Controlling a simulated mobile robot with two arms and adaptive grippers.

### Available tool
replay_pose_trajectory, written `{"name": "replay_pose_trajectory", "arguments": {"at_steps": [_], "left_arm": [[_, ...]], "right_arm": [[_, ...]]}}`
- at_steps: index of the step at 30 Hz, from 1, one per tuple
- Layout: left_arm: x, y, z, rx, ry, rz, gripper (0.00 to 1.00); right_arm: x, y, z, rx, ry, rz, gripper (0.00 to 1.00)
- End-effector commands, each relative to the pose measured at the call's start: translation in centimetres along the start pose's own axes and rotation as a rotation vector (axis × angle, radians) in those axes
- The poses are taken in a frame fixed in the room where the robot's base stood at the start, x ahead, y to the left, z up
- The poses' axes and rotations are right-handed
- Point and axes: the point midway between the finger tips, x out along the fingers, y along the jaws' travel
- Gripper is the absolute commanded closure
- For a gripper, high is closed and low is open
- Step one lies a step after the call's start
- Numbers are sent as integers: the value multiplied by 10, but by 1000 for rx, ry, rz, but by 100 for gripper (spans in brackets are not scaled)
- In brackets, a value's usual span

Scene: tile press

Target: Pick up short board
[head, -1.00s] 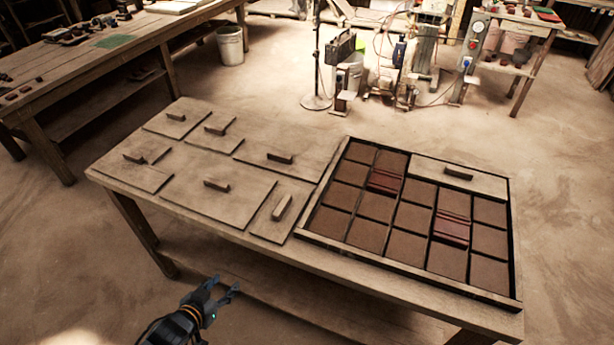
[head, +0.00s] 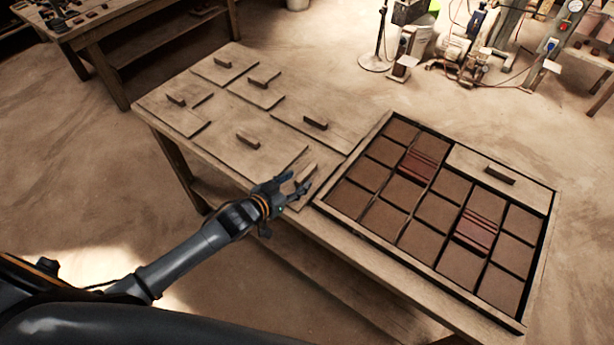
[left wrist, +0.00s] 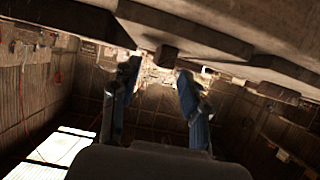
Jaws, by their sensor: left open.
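Several flat wooden boards with block handles lie on the table. A narrow board (head: 310,163) lies beside the tray's left side, partly hidden by my left gripper. Small boards (head: 240,70) lie at the far left, and a larger board (head: 262,155) is left of the narrow one. Which one is the short board I cannot tell for sure. My left gripper (head: 301,183) is open and empty, over or just in front of the narrow board's near end. In the left wrist view its two fingers (left wrist: 160,78) stand apart, with a block handle (left wrist: 166,55) beyond them.
A framed tray (head: 420,262) of brown tiles fills the table's right side, with another handled board (head: 470,163) in its far part. The table's front edge runs below my left gripper. A second workbench (head: 130,40) stands at the back left.

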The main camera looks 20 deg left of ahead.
Motion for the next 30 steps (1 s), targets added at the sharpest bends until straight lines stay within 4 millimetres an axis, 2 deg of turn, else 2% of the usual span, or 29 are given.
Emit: {"name": "replay_pose_trajectory", "arguments": {"at_steps": [4, 13, 23, 30], "left_arm": [[10, -1, -2, 0, 0, 0, 55], [47, -3, -2, 1, 0, -1, 55], [53, -3, 0, 0, -1, 0, 55], [53, -3, 0, 0, -1, 0, 100]], "right_arm": [[-4, 9, -8, 3, 13, 11, 60], [-10, 9, -5, 3, 8, 11, 60], [-10, 6, -3, 1, 5, 7, 60], [-10, 0, -3, 2, 4, 0, 60]]}}
